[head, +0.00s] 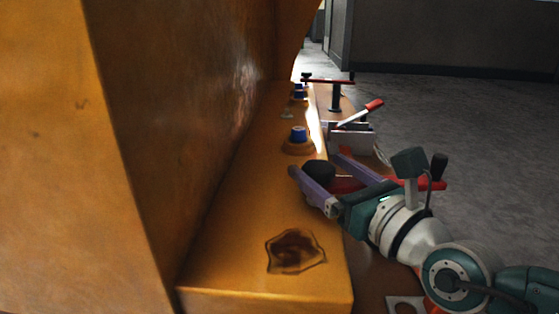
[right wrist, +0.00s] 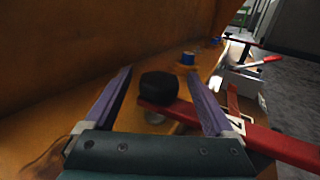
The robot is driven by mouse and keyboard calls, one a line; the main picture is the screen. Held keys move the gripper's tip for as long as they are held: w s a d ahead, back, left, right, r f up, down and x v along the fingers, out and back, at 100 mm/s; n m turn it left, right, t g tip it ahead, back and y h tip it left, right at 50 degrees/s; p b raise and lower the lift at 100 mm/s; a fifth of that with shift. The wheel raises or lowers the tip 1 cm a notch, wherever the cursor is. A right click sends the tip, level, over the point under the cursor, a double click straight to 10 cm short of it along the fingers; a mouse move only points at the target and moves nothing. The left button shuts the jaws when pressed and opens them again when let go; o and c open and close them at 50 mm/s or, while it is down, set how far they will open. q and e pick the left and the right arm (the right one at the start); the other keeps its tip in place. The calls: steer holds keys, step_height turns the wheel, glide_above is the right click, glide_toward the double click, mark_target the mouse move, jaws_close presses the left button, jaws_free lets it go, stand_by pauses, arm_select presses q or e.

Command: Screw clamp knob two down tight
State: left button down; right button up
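A black clamp knob (head: 318,170) stands on the orange casting's ledge (head: 240,235). In the right wrist view the knob (right wrist: 159,86) sits at the end of a red bar (right wrist: 230,130), with a pale round piece under it. I see no number on the knob. My right gripper (head: 314,165) is open, with one purple finger on each side of the knob. In the right wrist view gaps show between the knob and both fingers of the gripper (right wrist: 159,74). My left gripper is not in view.
Blue-capped round fittings (head: 299,135) stand farther along the ledge. A pale box (head: 352,139) with a red-handled tool (head: 362,113) and a red crossbar on a post (head: 330,81) lie beyond. The casting's tall wall (head: 190,100) rises at left. Open grey floor lies right.

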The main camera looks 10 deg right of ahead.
steer(key=c, duration=1.3)
steer(key=shift+a+r+m+h+p, duration=0.1)
steer(key=shift+r+m+h+p, duration=0.1)
steer(key=shift+m+h+p, duration=0.6)
steer(key=shift+h+p, duration=0.2)
steer(key=shift+h, duration=0.1)
steer(key=shift+a+f+m+t+h, duration=0.15)
steer(key=shift+m+h, duration=0.2)
steer(key=shift+h, duration=0.25)
steer(key=shift+a+r+m+t+h, duration=0.15)
steer(key=shift+m+h, duration=0.2)
steer(key=shift+h, duration=0.25)
steer(key=shift+s+d+f+m+h, duration=0.1)
steer(key=shift+d+f+m+h, duration=0.1)
steer(key=shift+m+h, duration=0.35)
steer(key=o, duration=1.4)
steer(key=shift+p, duration=0.3)
